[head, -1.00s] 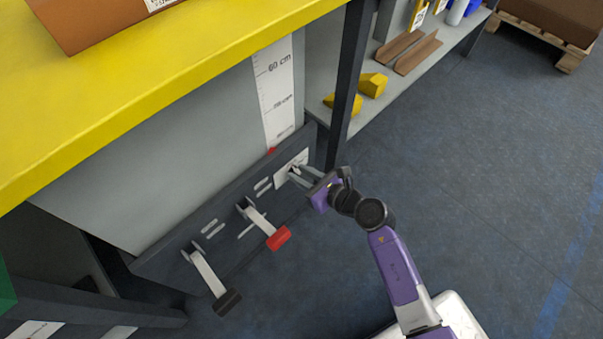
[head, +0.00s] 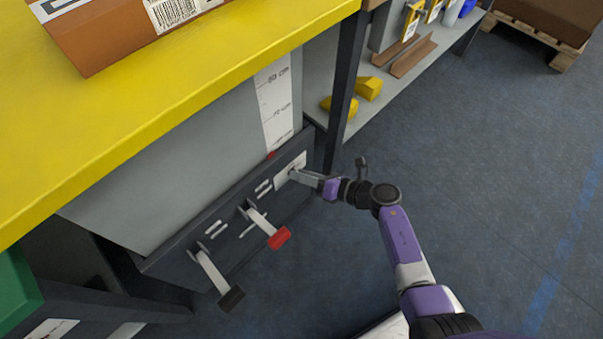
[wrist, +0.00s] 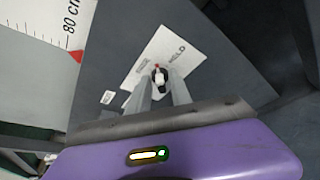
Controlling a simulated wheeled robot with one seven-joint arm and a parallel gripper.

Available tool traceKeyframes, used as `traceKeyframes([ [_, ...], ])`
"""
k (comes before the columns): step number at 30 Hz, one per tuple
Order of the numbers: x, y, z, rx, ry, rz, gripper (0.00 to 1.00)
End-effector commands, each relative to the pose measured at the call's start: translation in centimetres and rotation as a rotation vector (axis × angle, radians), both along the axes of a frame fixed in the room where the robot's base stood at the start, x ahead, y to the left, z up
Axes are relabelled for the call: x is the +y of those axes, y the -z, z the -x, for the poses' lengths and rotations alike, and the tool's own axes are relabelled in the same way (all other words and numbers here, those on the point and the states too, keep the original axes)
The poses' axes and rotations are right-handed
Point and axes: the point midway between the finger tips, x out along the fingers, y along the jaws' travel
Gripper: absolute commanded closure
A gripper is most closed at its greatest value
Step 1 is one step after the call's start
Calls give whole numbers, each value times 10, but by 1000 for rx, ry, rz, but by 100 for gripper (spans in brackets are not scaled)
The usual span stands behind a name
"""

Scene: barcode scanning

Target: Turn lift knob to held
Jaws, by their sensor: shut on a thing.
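The lift knob (wrist: 160,80) is a small pale knob with a red mark at its upper end. It sits on a white label plate (wrist: 140,77) on the dark panel. "HELD" (wrist: 177,52) is printed to the upper right of the knob, and another word, hard to read, is at its left. I cannot tell which word the knob points at. My gripper (wrist: 160,84) has its two grey fingers on either side of the knob, shut on it. In the head view my gripper (head: 295,173) reaches the label plate (head: 286,168) from the right, and the knob is hidden there.
A pedal with a red pad (head: 279,238) and one with a black pad (head: 231,299) stick out of the panel (head: 178,262) to the left. A yellow-edged table (head: 200,95) bears a brown box (head: 125,30). A table leg (head: 346,85) stands behind my gripper.

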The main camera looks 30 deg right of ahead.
Motion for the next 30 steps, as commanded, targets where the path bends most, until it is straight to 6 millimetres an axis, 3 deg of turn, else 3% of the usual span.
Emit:
traceKeyframes([
  [18, -4, 10, -1, 176, -1, -541, 100],
  [30, -4, 12, 0, 247, -1, -754, 100],
])
